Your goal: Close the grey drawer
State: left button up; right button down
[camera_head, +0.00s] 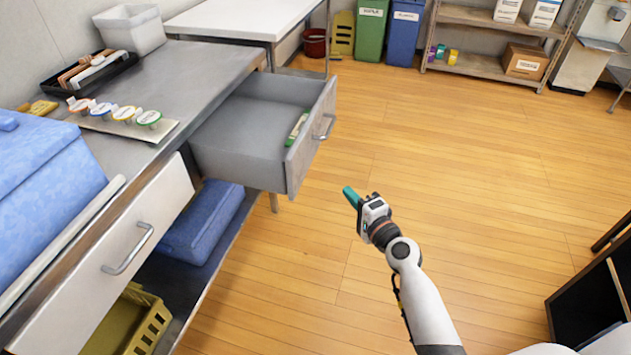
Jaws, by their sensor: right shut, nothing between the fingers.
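The grey drawer (238,150) stands pulled out from under the counter at the upper middle left. Its front panel (305,148) faces right and bears a metal handle (326,127). A small green and white item (297,128) lies inside the drawer near the front. My right gripper (350,196), with teal fingertips, is shut and empty. It is in the air to the lower right of the drawer front in the picture, apart from it. My left gripper is not in the view.
A second drawer front (115,255) with a handle is nearer on the left. The metal counter (185,70) holds a black tray (90,75), round labelled items and blue cloth (45,170). A yellow-green crate (135,325) sits below. The wooden floor (470,160) is wide open to the right.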

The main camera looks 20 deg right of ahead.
jog(key=w+r, duration=0.1)
jog(key=r, duration=0.1)
send_near(308, 153)
jog(key=w+d, duration=0.2)
jog(key=w, duration=0.2)
jog(key=shift+w+a+f+t, duration=0.15)
jog(key=shift+w+a, duration=0.15)
jog(key=shift+a, duration=0.25)
jog(key=shift+w+a+f+t, duration=0.15)
jog(key=shift+w+a, duration=0.15)
jog(key=shift+a, duration=0.25)
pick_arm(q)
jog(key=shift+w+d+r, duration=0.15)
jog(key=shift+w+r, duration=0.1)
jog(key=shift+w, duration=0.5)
pick_arm(e)
jog(key=shift+w+a, duration=0.3)
jog(key=shift+a, duration=0.15)
jog(key=shift+a+r, duration=0.1)
